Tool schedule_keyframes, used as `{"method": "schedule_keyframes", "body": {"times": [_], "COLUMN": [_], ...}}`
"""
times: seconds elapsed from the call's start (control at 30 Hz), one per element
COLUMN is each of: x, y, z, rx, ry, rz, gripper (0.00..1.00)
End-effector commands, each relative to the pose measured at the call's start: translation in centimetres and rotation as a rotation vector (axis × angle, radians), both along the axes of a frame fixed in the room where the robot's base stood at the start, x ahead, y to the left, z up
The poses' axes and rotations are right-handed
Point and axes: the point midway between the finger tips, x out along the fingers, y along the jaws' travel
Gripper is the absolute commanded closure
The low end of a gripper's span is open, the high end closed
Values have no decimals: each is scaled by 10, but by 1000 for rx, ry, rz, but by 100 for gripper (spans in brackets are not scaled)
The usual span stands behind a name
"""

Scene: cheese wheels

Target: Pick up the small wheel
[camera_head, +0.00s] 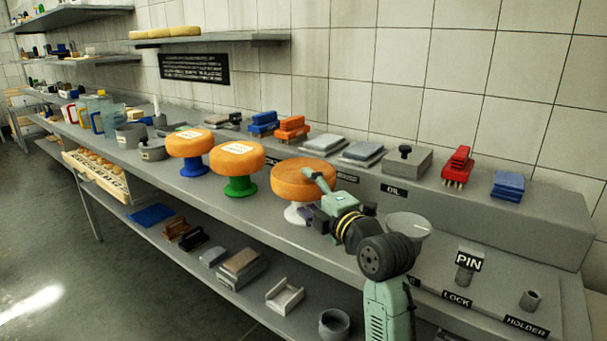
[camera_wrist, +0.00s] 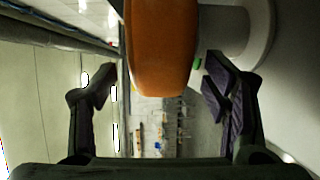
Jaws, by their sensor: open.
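Three orange cheese wheels stand in a row on the bench. One is on a blue stand (camera_head: 190,143), one on a green stand (camera_head: 238,157), and the right one (camera_head: 292,177) on a white stand (camera_head: 293,212). The right wheel looks widest in the head view; true sizes are hard to compare. My gripper (camera_head: 314,196) is open at that wheel's right edge, one finger over its top and the other lower, near the stand. In the wrist view, the orange wheel (camera_wrist: 160,50) shows between the spread fingers (camera_wrist: 161,75), with visible gaps on both sides.
A pale bowl (camera_head: 408,226) stands right of the white stand. Brushes, including a red one (camera_head: 457,166), and a grey block (camera_head: 406,160) lie on the raised back ledge. A PIN sign (camera_head: 468,261) stands at the right. A lower shelf holds trays and boxes.

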Motion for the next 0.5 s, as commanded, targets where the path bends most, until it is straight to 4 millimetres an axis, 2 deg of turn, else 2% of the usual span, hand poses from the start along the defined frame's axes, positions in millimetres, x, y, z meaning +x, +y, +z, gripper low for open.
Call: {"method": "schedule_keyframes", "body": {"times": [0.17, 0.5], "x": [0, 0], "y": [0, 0], "z": [0, 0], "rx": [0, 0], "ry": [0, 0], "rz": [0, 0], "gripper": [31, 53]}}
